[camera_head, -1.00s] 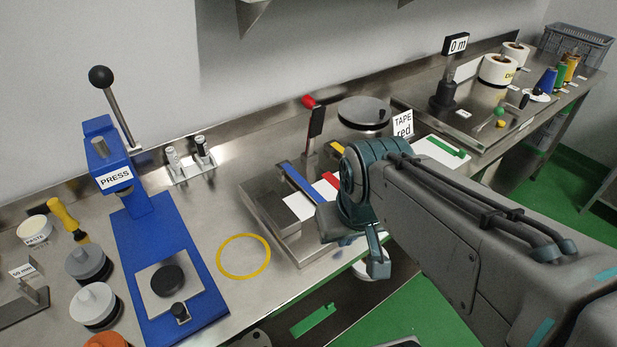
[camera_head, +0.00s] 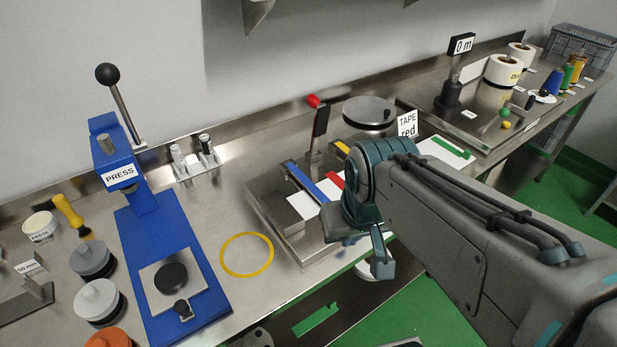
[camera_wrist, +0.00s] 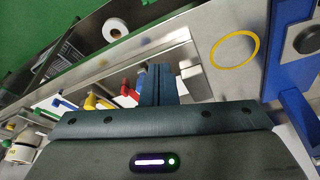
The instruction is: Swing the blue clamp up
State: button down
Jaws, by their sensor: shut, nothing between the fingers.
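The blue clamp (camera_head: 306,182) is a flat bar lying low across a steel fixture (camera_head: 262,207) in the head view. My gripper (camera_head: 382,262) is at the fixture's front right, apart from the blue clamp. In the wrist view my gripper (camera_wrist: 160,70) has its fingers together with nothing between them.
A blue press (camera_head: 165,240) stands at the left. A yellow ring (camera_head: 246,255) lies on the bench between press and fixture. A red-tipped upright lever (camera_head: 319,120) rises behind the fixture. A round steel plate (camera_head: 368,110) and a TAPE red sign (camera_head: 407,124) stand behind my arm.

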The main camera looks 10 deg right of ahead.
jog(key=c, duration=1.7)
grip_release()
jog(key=o, duration=0.5)
jog(key=shift+w+r, duration=0.1)
jog(key=shift+w, duration=0.2)
jog(key=shift+o, duration=0.4)
jog(key=w+d+r+m+g+b, duration=0.2)
jog(key=w+m, duration=0.5)
jog(key=w, duration=0.1)
jog(key=shift+d, duration=0.15)
jog(key=w+d+m+g, duration=0.1)
jog(key=w+d+m, duration=0.2)
jog(key=w+m, duration=0.4)
jog(key=f, duration=1.3)
jog(key=shift+a+f, duration=0.2)
jog(key=shift+f, duration=0.1)
grip_shut()
